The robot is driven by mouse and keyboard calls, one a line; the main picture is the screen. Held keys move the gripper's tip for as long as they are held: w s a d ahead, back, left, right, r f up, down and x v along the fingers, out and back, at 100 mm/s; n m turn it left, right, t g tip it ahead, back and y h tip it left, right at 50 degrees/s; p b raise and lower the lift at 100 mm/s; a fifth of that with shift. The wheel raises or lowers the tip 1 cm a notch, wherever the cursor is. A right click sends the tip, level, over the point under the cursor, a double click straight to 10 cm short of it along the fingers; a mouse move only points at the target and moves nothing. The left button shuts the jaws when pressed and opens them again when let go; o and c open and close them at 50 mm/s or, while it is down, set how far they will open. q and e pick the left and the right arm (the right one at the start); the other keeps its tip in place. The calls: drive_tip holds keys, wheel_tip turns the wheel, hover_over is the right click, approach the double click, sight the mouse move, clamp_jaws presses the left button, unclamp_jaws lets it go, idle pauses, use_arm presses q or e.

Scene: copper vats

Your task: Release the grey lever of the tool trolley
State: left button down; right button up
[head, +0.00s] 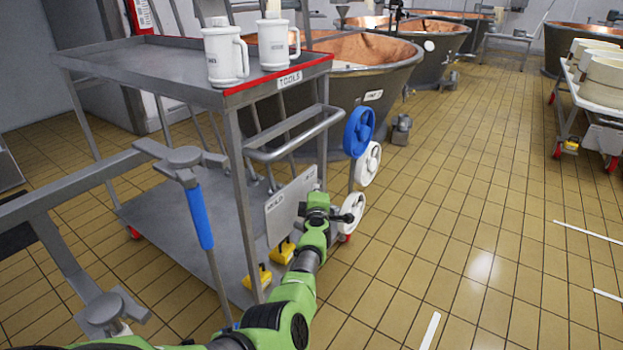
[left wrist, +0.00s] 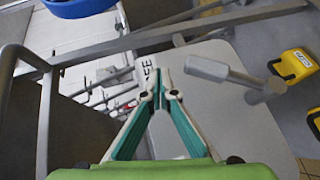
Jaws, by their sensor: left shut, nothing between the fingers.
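The tool trolley (head: 214,91) is a grey metal cart with a red-edged top and a "TOOLS" label. The plate also shows in the left wrist view (left wrist: 235,120). The grey lever (left wrist: 222,76) stands out from this plate, its end pointing towards the partly covered letters "EE". In the head view I cannot make out the lever. My left gripper (left wrist: 161,84) is shut and empty, its fingertips left of the lever's end, apart from it. My right gripper is not in view.
White mugs (head: 225,55) stand on the trolley top. A push bar (head: 295,141) sticks out above the plate. Blue (head: 358,131) and white (head: 368,163) handwheels are close to its right. Copper vats (head: 345,65) stand behind.

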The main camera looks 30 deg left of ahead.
use_arm(q)
wheel_tip(320, 180, up, 2)
drive_tip(key=shift+r, duration=0.1)
drive_tip(key=shift+s+a+r, duration=0.1)
drive_tip(key=shift+r, duration=2.65)
drive_tip(key=shift+f, duration=0.1)
